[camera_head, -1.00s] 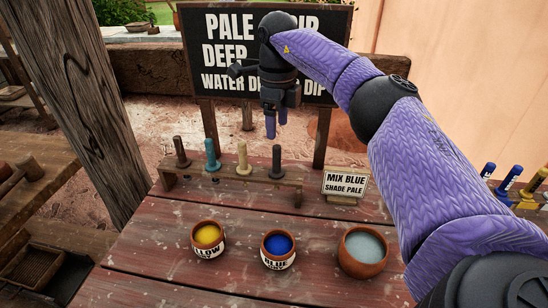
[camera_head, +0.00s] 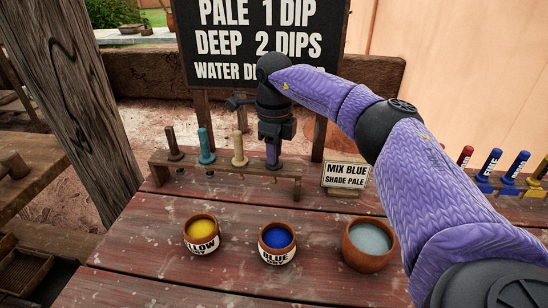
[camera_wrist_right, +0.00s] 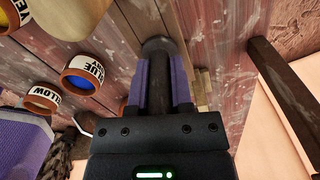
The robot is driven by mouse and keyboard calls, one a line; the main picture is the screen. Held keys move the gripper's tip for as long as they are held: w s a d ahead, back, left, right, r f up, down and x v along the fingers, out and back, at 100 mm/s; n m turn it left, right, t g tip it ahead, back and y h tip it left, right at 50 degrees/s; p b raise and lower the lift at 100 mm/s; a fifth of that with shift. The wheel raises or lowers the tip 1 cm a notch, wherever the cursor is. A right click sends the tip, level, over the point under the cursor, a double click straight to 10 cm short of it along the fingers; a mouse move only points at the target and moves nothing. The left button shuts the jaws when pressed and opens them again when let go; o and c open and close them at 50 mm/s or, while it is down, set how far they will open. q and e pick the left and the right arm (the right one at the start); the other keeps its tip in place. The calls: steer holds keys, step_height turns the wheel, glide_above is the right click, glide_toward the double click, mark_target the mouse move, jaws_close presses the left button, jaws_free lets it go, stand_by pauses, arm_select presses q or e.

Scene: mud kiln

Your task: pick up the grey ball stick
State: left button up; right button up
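The grey ball stick stands upright at the right end of the wooden rack (camera_head: 225,173) in the head view, largely hidden behind my right gripper (camera_head: 273,160). In the right wrist view the dark grey stick (camera_wrist_right: 157,88) runs between the two purple fingers of my right gripper (camera_wrist_right: 160,75), with its wider round end (camera_wrist_right: 158,45) just past the fingertips. The fingers are on both sides of the stick, but whether they press on it cannot be told. My left gripper is not in view.
Brown (camera_head: 173,143), teal (camera_head: 206,146) and cream (camera_head: 239,149) sticks stand left in the rack. In front are a yellow pot (camera_head: 202,235), blue pot (camera_head: 277,244) and water bowl (camera_head: 369,245). A sign (camera_head: 346,175) stands to the right, a blackboard (camera_head: 262,45) behind.

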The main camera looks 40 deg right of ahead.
jaws_close()
steer(key=shift+r, duration=0.15)
step_height(320, 180, up, 10)
steer(key=p, duration=0.4)
steer(key=shift+f, duration=0.25)
steer(key=shift+r, duration=0.15)
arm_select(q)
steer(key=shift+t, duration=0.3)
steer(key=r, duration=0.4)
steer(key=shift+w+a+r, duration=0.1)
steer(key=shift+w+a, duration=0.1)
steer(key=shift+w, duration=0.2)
